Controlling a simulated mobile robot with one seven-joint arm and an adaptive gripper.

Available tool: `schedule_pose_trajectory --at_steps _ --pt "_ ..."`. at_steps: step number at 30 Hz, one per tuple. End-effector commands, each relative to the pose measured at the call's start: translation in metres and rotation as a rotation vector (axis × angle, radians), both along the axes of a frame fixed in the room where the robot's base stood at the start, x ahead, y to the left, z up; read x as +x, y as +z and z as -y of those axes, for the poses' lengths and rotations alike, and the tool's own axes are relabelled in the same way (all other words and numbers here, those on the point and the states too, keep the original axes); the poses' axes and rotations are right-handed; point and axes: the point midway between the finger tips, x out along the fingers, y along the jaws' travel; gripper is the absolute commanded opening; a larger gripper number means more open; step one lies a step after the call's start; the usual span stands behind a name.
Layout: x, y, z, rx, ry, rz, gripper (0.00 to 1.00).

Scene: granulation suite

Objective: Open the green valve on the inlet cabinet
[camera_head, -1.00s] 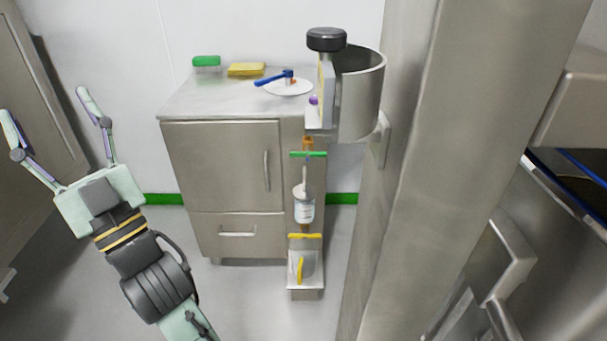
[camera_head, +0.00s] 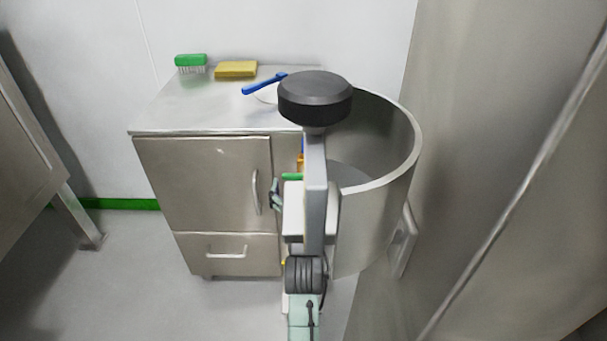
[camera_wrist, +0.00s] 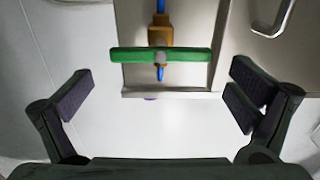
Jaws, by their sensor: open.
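The green valve (camera_wrist: 185,55) shows in the wrist view as a green bar handle lying crosswise below a brass fitting (camera_wrist: 160,31), with a blue line above and below it. In the head view only a small piece of the green valve (camera_head: 292,177) shows, at the right side of the steel cabinet (camera_head: 205,185). My gripper (camera_wrist: 160,92) is open and empty. Its fingers are spread on either side of the handle and lower in the wrist view, with no contact visible.
A green brush (camera_head: 190,61), a yellow sponge (camera_head: 236,69) and a blue-handled tool (camera_head: 263,84) lie on the cabinet top.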

Motion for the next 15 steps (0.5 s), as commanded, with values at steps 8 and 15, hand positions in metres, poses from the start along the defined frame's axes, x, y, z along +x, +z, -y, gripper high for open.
schedule_pose_trajectory --at_steps 8,15 --pt "0.04 0.0 0.0 0.001 0.001 0.002 1.0" --pt "0.048 0.0 -0.001 0.001 0.001 0.001 1.0"
